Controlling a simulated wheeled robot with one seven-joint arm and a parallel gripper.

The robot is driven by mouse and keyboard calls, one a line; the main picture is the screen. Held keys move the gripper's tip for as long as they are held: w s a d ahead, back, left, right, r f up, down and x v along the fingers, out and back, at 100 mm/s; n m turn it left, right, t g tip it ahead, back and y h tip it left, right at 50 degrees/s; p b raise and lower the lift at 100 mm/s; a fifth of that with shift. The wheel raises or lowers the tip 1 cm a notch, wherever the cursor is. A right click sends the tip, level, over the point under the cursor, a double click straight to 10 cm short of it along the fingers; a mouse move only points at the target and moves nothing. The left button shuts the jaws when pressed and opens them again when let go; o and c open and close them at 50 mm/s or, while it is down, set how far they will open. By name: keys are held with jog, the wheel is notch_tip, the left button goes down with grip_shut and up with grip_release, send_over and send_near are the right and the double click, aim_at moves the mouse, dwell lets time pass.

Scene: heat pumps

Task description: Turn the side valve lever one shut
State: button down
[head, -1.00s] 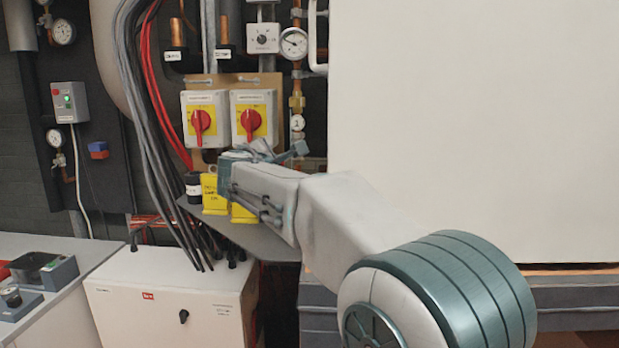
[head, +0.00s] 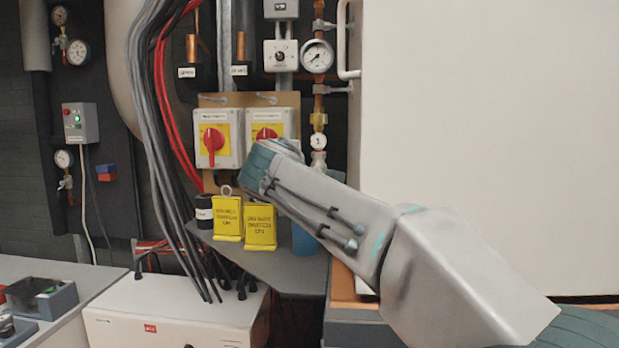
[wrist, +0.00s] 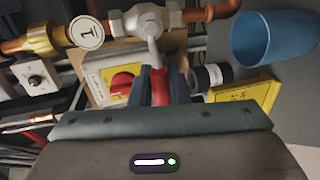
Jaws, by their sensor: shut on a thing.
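The side valve is a silver body (wrist: 145,20) on a copper pipe at the top of the wrist view, next to a round tag (wrist: 86,32) marked 1. The same tag shows in the head view (head: 318,142) on the vertical pipe. The valve's lever (wrist: 158,88) has a grey stem and a red grip pointing down towards me in the wrist view. My gripper (wrist: 160,84) is shut on the red grip, one dark finger on each side. In the head view my arm hides the fingers and the lever.
Two red rotary switches (head: 213,140) are on the board left of the valve. Yellow tags (head: 228,218), a black cylinder (head: 204,211) and a blue cup (wrist: 275,38) are close by on the shelf (head: 290,269). A large white cabinet (head: 480,130) bounds the right.

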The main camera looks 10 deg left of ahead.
jog(key=shift+a, duration=0.1)
jog(key=c, duration=1.5)
grip_release()
jog(key=b+v, duration=0.2)
jog(key=v, duration=1.2)
jog(key=shift+r, duration=0.1)
jog(key=shift+c, duration=1.1)
jog(key=shift+w, duration=0.1)
